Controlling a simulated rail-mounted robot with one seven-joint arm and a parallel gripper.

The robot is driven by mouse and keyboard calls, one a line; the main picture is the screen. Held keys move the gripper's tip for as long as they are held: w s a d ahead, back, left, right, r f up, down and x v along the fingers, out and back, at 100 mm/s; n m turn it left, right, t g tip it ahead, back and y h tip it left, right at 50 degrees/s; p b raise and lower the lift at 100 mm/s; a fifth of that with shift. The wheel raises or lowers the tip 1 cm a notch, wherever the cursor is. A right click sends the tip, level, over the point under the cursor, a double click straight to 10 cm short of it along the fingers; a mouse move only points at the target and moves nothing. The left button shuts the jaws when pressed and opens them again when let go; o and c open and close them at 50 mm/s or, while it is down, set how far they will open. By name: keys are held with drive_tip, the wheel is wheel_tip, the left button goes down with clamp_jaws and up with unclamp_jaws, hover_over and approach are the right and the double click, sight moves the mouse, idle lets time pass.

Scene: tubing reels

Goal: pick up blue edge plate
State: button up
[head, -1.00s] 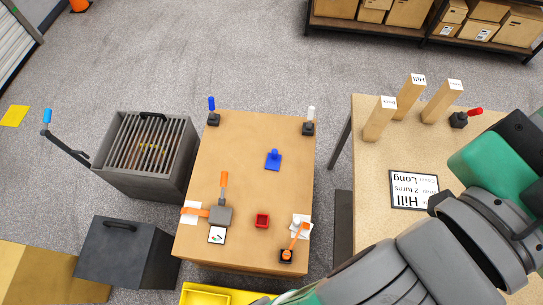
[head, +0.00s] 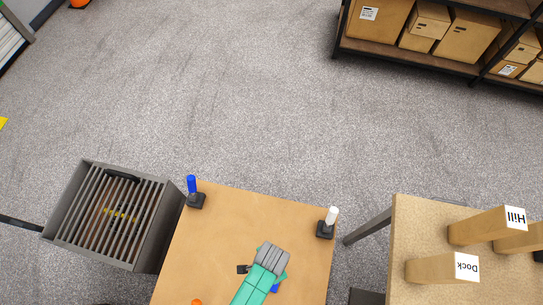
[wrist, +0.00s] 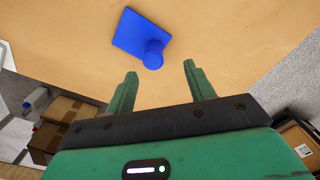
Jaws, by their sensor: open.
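The blue edge plate (wrist: 136,34) is a flat blue square with a round knob (wrist: 153,55) standing on it. In the wrist view it lies on the tan table, just beyond my fingertips. My gripper (wrist: 160,70) is open and empty, with its two green fingers apart and the knob side of the plate facing the gap. In the head view my arm covers most of the plate; only a small blue part (head: 275,288) shows beside my green and grey arm end.
A blue-handled post (head: 192,192) and a white-handled post (head: 330,222) stand at the table's (head: 230,205) far corners. A grey slatted bin (head: 117,215) is at left. Wooden blocks labelled Hill (head: 485,226) and Dock (head: 440,269) stand on the right table.

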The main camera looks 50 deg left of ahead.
drive_tip(key=shift+s+d+f, duration=0.3)
drive_tip(key=shift+s, duration=0.2)
wheel_tip(320, 180, down, 2)
drive_tip(key=shift+s+d+f+b, duration=0.1)
drive_tip(key=shift+b, duration=0.25)
drive_tip(key=f, duration=0.1)
drive_tip(key=f+b, duration=0.1)
drive_tip(key=f, duration=0.1)
drive_tip(key=f+b, duration=0.1)
drive_tip(key=f, duration=0.1)
drive_tip(key=shift+w+d+f, duration=0.1)
drive_tip(key=shift+w+f, duration=0.05)
drive_tip(key=shift+w, duration=0.2)
drive_tip(key=c, duration=1.1)
